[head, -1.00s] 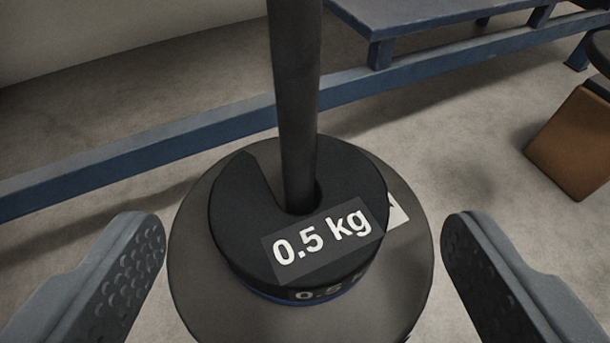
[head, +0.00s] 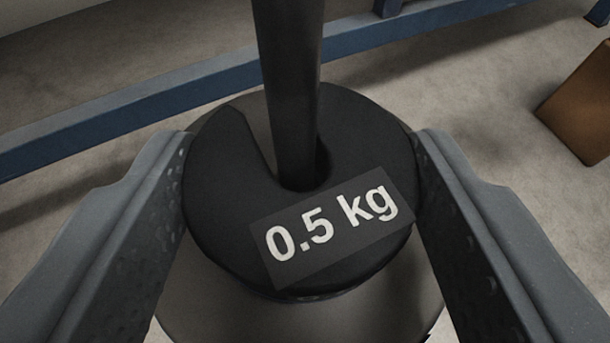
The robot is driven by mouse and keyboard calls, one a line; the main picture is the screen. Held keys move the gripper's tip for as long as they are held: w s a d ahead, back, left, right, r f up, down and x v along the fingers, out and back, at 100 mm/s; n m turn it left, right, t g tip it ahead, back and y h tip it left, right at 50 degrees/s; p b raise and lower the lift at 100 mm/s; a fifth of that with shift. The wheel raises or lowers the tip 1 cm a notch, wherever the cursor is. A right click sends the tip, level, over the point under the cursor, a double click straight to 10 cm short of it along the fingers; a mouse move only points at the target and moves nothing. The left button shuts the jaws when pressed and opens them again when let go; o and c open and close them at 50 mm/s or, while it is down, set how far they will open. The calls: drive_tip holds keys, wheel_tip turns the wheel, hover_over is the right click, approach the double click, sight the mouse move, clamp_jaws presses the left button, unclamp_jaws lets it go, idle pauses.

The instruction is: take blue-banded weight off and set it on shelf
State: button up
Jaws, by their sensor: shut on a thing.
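The weight (head: 225,220) is a black slotted disc labelled 0.5 kg, in the middle of the head view. It sits around a dark upright rod (head: 287,90), with its slot opening toward the upper left.
A blue beam (head: 150,115) runs across behind the rod near the floor. A brown block (head: 580,105) stands at the right edge. Pale floor lies open between them. The shelf cannot be made out for certain.

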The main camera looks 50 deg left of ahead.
sight(312, 49)
wheel_tip(312, 49, up, 4)
drive_tip(key=shift+r+p, duration=0.1)
drive_tip(key=shift+p, duration=0.95)
drive_tip(key=s+d+p, duration=0.2)
drive_tip(key=d, duration=0.6)
drive_tip(key=s+d+p, duration=0.3)
drive_tip(key=d, duration=0.6)
drive_tip(key=shift+f+p, duration=0.2)
drive_tip(key=shift+p, duration=0.1)
drive_tip(key=shift+r, duration=0.25)
drive_tip(key=shift+d+p, duration=0.15)
drive_tip(key=shift+p, duration=0.15)
drive_tip(key=s+d+p, duration=0.1)
drive_tip(key=d+p, duration=0.2)
drive_tip(key=d, duration=0.3)
drive_tip(key=shift+s, duration=0.4)
